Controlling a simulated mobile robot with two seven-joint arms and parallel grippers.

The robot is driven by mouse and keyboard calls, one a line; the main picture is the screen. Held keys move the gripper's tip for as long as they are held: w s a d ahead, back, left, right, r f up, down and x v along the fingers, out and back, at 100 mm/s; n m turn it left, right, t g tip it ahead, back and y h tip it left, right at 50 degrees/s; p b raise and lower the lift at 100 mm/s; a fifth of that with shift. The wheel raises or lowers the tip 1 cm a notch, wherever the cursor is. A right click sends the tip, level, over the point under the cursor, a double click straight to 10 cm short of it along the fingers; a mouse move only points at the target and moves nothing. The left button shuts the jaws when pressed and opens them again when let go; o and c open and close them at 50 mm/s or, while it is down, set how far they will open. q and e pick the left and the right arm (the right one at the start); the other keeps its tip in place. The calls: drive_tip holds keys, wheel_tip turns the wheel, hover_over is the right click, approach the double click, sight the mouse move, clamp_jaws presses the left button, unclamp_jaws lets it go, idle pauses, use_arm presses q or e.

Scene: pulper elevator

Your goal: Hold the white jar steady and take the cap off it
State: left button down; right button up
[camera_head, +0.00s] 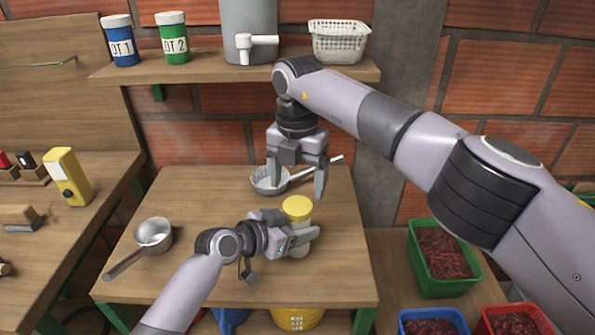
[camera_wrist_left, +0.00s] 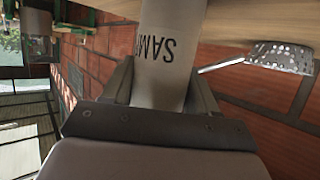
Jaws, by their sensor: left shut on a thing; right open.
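The white jar (camera_head: 300,247) stands upright on the wooden table in the head view, with a yellow cap (camera_head: 297,208) on top. My left gripper (camera_head: 305,238) is shut on the jar's body below the cap. The left wrist view shows the white jar (camera_wrist_left: 166,50) between the fingers, with dark lettering partly visible; its cap is out of that view. My right gripper (camera_head: 297,186) is open and empty, pointing down above and behind the cap, apart from it.
A strainer (camera_head: 268,182) lies behind the jar, below my right gripper. A metal saucepan (camera_head: 152,236) is at the table's left. A shelf (camera_head: 205,67) holding two labelled jars, a grey container and a white basket (camera_head: 338,42) runs behind. Crates of red cherries (camera_head: 441,262) stand at the right.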

sight(297, 205)
drive_tip(key=shift+f, duration=2.75)
drive_tip(key=c, duration=1.1)
drive_tip(key=shift+n, duration=1.8)
drive_tip(key=o, duration=1.2)
drive_tip(key=shift+r, duration=0.15)
drive_tip(key=shift+r, duration=2.2)
use_arm(q)
drive_tip(key=shift+c, duration=1.1)
unclamp_jaws()
